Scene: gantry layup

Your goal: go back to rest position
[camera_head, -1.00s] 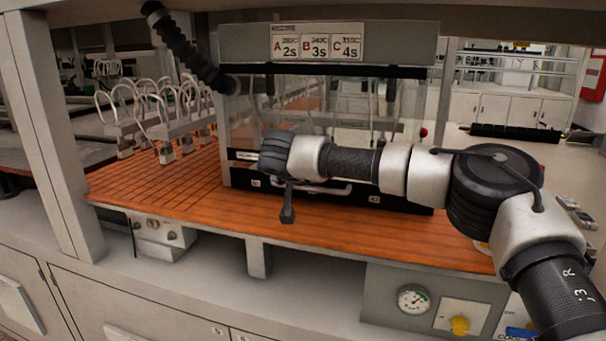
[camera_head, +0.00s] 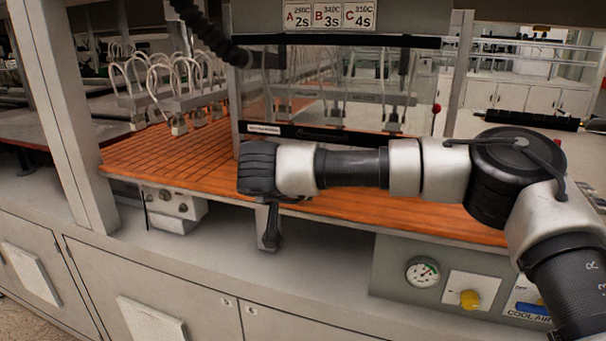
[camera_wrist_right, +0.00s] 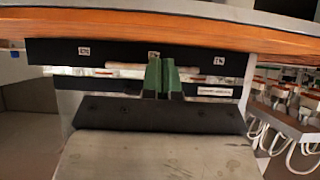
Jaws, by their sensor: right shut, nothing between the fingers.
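My right arm reaches in from the right side of the head view. Its right gripper (camera_head: 269,242) points down in front of the bench edge, with its fingers together and nothing between them. In the right wrist view the green fingertips (camera_wrist_right: 161,75) are side by side in front of the machine's dark front bar, which appears upside down there. Whether they touch the bar cannot be told from this view. My left gripper is not in view.
A clear-fronted machine (camera_head: 290,95) with A, B, C time labels (camera_head: 330,15) stands behind my right arm. The orange slatted bench top (camera_head: 165,160) carries metal fixtures with looped hoses (camera_head: 165,85). A gauge (camera_head: 422,273) and yellow knob (camera_head: 470,299) are below the bench edge.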

